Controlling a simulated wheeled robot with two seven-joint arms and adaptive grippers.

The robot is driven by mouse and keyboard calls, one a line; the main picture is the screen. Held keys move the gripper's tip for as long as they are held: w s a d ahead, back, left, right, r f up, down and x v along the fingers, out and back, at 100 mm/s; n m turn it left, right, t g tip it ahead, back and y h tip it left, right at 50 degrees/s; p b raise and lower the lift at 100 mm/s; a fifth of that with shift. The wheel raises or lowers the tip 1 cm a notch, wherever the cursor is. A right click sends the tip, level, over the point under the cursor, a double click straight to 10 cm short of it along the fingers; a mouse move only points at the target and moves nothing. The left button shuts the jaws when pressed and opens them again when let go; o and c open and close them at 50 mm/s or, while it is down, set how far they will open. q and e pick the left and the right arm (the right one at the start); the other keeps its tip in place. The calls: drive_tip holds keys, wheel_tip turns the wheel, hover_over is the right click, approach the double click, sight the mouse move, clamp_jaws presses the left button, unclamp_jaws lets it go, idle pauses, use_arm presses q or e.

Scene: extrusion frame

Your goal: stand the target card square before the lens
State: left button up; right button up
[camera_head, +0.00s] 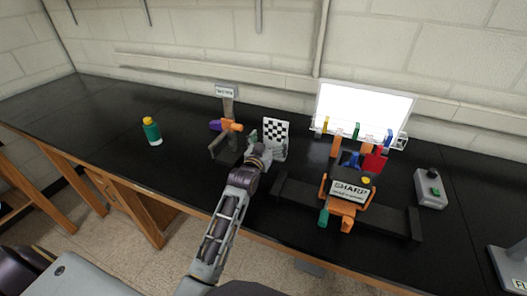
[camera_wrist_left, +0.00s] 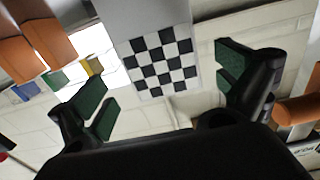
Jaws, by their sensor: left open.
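The target card (camera_head: 275,132) is a white panel with a black-and-white checker pattern. It stands on the black bench near the middle of the head view and looks slightly tilted there. My left gripper (camera_head: 262,152) is at its lower left, partly covering its base. In the left wrist view the card (camera_wrist_left: 160,62) shows between the two spread, green-padded fingers of the open left gripper (camera_wrist_left: 160,80), with a gap on each side. I cannot tell how deep it sits between them. My right gripper is not in view.
A bright white panel (camera_head: 365,108) stands behind the device, with orange, blue and red parts before it. A post with a purple and orange piece (camera_head: 226,126) is just left of the card. A green bottle (camera_head: 152,131) and grey switch box (camera_head: 430,188) stand farther out. The bench's left is mostly clear.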

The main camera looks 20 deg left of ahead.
use_arm(q)
drive_tip(key=s, duration=0.6)
drive_tip(key=shift+s, duration=0.25)
drive_tip(key=shift+a, duration=0.1)
idle(0.4)
